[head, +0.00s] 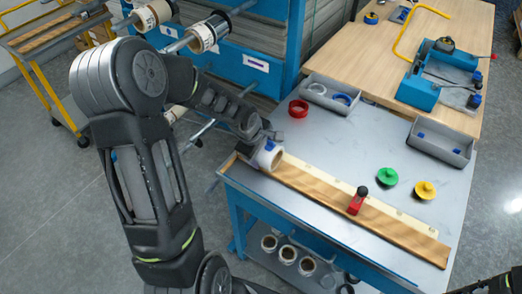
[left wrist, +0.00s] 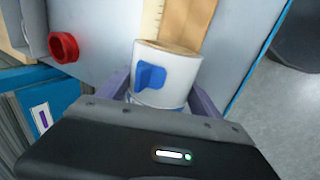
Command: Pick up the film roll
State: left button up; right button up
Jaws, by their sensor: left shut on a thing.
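My left gripper (head: 257,148) is shut on a white film roll (head: 269,157) at the left end of the worktable. In the left wrist view the film roll (left wrist: 160,72) sits between the two purple-grey fingers of the left gripper (left wrist: 163,100). A blue tab (left wrist: 150,76) is on the roll's side, and its brown top shows. The roll is over or close to the end of a wooden strip (head: 330,195); I cannot tell whether it touches it. My right gripper is not seen.
A red ring (head: 298,108), grey bins (head: 441,144), a green disc (head: 387,177), a yellow disc (head: 424,190) and a red-black tool (head: 357,201) are on the worktable (head: 345,148). Several rolls hang on a blue rack (head: 255,65) behind. More rolls (head: 288,254) stand beneath the table.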

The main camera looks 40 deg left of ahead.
pick_arm(q)
notch_tip(320, 180, up, 10)
jog(key=shift+r+b, duration=0.1)
jog(key=shift+b, duration=0.35)
dwell(0.7)
